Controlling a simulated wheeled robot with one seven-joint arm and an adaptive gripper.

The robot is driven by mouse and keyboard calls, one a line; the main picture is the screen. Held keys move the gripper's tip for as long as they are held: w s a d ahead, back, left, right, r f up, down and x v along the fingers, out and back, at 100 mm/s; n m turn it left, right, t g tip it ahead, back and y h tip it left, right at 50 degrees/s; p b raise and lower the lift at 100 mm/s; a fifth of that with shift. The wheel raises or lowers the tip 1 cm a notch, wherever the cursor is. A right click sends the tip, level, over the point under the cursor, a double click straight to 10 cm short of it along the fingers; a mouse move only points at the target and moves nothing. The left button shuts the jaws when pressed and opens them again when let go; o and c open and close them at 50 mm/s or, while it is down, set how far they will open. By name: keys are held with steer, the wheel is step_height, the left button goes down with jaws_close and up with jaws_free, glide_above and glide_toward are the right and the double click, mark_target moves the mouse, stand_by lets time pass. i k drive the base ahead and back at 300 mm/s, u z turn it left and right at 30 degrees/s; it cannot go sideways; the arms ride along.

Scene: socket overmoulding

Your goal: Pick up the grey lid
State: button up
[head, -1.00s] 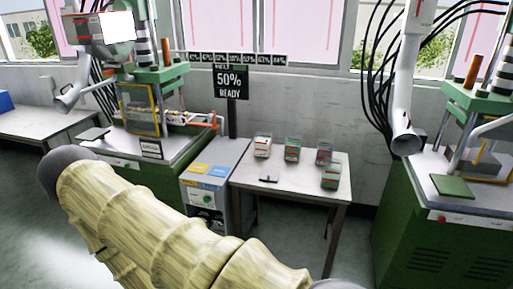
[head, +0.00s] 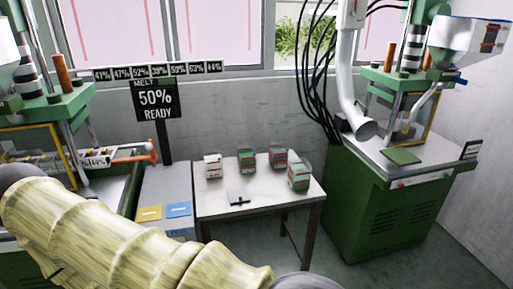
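A small, flat, dark grey piece (head: 238,197) lies near the front edge of the small table in the head view. It may be the grey lid, but it is too small to tell. My pale arm crosses the lower left, in front of the table. My gripper is not in view.
The small table (head: 270,202) has bare space around the containers. A grey cabinet (head: 163,182) adjoins it on the left, under a sign (head: 155,98) reading 50% READY. A green machine (head: 385,205) stands to the right, with a green plate (head: 401,156) on top.

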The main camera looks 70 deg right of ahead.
mark_target(238, 193)
steer(key=z, duration=0.95)
steer(key=i, duration=0.95)
steer(key=z, duration=1)
